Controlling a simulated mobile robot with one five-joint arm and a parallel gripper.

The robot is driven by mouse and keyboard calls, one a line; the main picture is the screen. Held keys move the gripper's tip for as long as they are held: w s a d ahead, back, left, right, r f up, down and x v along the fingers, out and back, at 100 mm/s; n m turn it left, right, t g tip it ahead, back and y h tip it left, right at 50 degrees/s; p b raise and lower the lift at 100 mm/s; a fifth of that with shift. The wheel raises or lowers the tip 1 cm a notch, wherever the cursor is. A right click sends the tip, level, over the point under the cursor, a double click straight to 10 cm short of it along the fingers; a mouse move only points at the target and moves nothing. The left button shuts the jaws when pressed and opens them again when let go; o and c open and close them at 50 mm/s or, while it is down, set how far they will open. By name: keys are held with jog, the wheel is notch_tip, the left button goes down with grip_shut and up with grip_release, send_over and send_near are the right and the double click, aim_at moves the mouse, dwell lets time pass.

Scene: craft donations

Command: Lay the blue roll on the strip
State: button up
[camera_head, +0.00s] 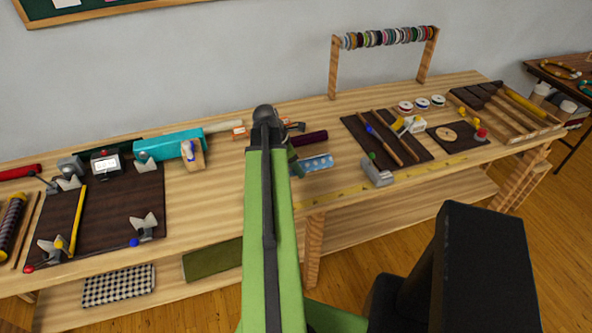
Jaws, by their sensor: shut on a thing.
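The blue roll (315,163) is light blue with pale spots, just right of my green arm near the middle of the table. My gripper (297,166) shows only in part beside my arm, at the roll's left end. It is shut on the roll; its fingertips are mostly hidden. A yellow strip (348,189) with marks runs along the table's front edge, below and right of the roll. I cannot tell how high the roll is above the table.
A dark purple roll (310,138) lies just behind the blue roll. A grey block (377,172) stands by the strip, before a dark board (358,127) with rods. At left are a teal box (168,144) and a dark board with clamps (112,203).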

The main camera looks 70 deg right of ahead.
jog(key=shift+s+f+b, duration=0.1)
jog(key=shift+f+b, duration=4)
jog(key=shift+b, duration=0.05)
jog(key=o, duration=1.6)
jog(key=shift+r, duration=0.15)
jog(key=p+v, duration=1.6)
jog(key=v, duration=0.1)
jog(key=shift+r, duration=0.1)
